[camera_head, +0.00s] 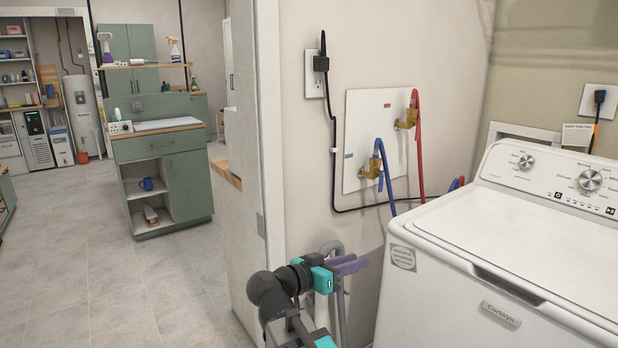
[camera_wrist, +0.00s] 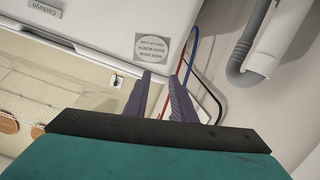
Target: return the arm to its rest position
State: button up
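My gripper (camera_head: 350,264) is in front of the wall to the left of the white washing machine (camera_head: 470,255), at the bottom middle of the head view. Its purple fingers point right, toward the machine's side. In the wrist view the two fingers of my gripper (camera_wrist: 161,78) stand apart with a gap between them, and nothing is held. The washing machine also shows upside down at the top of the wrist view (camera_wrist: 95,25), with its round label near the fingertips. No towel is in view.
A grey drain hose (camera_head: 334,247) hangs right by my gripper. Blue and red water hoses (camera_head: 418,150) run down the wall behind it. A door edge (camera_head: 245,200) stands to the left. A green cabinet (camera_head: 185,180) is farther back, with open tiled floor (camera_head: 90,270) before it.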

jog(key=s+d+f+n+g+y, duration=0.2)
jog(key=s+d+f, duration=0.1)
jog(key=f, duration=1)
jog(key=s+d+f+n+g+y, duration=0.1)
jog(key=s+d+f+n+g, duration=0.15)
jog(key=f, duration=0.95)
jog(key=s+d+f+n+g+y, duration=0.2)
jog(key=s+d+f+g, duration=0.1)
jog(key=f, duration=1)
jog(key=s+a+f+n+g+y, duration=0.2)
jog(key=s+f+g+y, duration=0.55)
jog(key=s+f, duration=1.9)
notch_tip(320, 180, up, 16)
jog(key=s+p, duration=0.2)
jog(key=p, duration=1.1)
jog(key=shift+s+f+y+p, duration=0.15)
jog(key=shift+f+y+p, duration=0.1)
jog(key=shift+y+p, duration=0.1)
jog(key=shift+s+m, duration=0.1)
jog(key=shift+m, duration=0.15)
